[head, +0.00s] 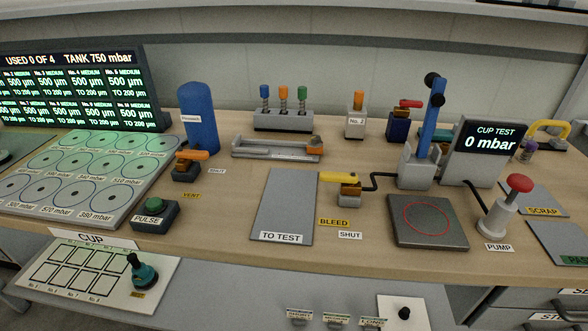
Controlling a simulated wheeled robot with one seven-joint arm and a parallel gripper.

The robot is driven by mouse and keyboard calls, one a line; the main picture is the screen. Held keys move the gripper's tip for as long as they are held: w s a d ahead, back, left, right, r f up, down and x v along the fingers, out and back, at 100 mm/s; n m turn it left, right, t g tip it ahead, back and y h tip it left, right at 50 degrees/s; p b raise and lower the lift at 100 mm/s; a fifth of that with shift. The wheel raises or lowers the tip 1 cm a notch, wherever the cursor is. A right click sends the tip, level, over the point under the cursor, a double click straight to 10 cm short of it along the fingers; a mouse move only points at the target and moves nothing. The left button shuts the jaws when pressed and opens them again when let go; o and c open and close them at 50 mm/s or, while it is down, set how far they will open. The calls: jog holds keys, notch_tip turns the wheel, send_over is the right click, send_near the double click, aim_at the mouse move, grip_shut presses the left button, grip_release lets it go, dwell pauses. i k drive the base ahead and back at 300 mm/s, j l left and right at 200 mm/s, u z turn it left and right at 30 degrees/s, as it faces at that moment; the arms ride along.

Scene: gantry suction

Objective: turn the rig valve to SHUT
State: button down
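A valve with a yellow lever (338,178) on a brass and dark body (349,196) stands on the bench between the grey TO TEST mat and the cup test rig. A black hose joins it to the rig. Its lever points left in the picture. A yellow BLEED label (334,222) and a white SHUT label (349,236) lie in front of it. A second valve with an orange lever (195,155) stands by the blue tank, with SHUT (216,171) and VENT (191,196) labels. Neither valve is marked "rig". My gripper is not in view.
The cup test rig has a blue arm (431,118), a display (489,143) reading 0 mbar and a dark plate (427,222). A red-knobbed pump (518,184) stands right. The TO TEST mat (285,205) is empty. The blue tank (198,118) stands back left.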

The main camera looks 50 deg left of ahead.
aim_at(325, 175)
jog(key=j+u, duration=0.1)
jog(key=u, duration=1.4)
